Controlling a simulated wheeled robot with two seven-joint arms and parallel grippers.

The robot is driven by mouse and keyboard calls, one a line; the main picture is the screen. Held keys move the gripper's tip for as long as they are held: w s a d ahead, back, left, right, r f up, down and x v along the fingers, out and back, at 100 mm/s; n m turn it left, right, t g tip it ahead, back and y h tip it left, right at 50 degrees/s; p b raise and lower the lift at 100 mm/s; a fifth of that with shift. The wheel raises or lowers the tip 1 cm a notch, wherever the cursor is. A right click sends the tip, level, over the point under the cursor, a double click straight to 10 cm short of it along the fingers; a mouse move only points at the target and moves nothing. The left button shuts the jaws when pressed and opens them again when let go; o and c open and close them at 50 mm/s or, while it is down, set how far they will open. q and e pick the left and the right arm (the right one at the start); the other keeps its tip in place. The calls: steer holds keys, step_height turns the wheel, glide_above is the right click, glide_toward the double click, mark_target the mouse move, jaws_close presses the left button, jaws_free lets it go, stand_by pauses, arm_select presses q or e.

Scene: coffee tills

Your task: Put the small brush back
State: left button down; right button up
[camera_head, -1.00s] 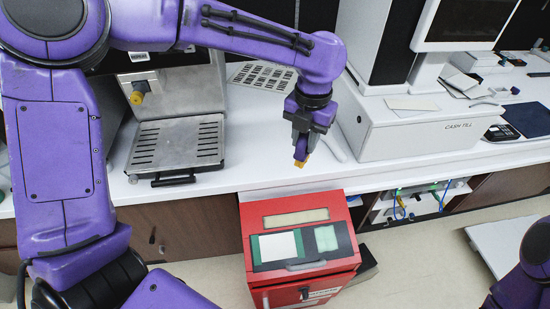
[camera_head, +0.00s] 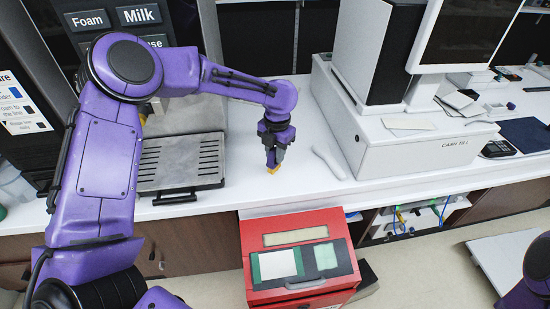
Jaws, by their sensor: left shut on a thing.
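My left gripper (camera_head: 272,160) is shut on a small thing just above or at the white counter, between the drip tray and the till. Only a yellow-orange bit (camera_head: 272,170) shows below the fingers. It seems to be the small brush, but most of it is hidden, and I cannot tell whether it touches the counter. My right gripper is not in view; only a purple part of my right arm shows at the lower right edge.
A coffee machine with a metal drip tray (camera_head: 181,163) stands left of my left gripper. A pale slim object (camera_head: 328,161) lies to its right, beside the white cash till (camera_head: 410,145). A red bin unit (camera_head: 300,300) stands below the counter's front edge.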

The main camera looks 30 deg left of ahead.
arm_select(q)
steer(key=shift+f, duration=1.6)
steer(key=c, duration=0.9)
jaws_free()
steer(key=shift+o, duration=0.2)
steer(key=r, duration=1.2)
steer(key=shift+d+r, duration=0.1)
steer(key=shift+d, duration=0.2)
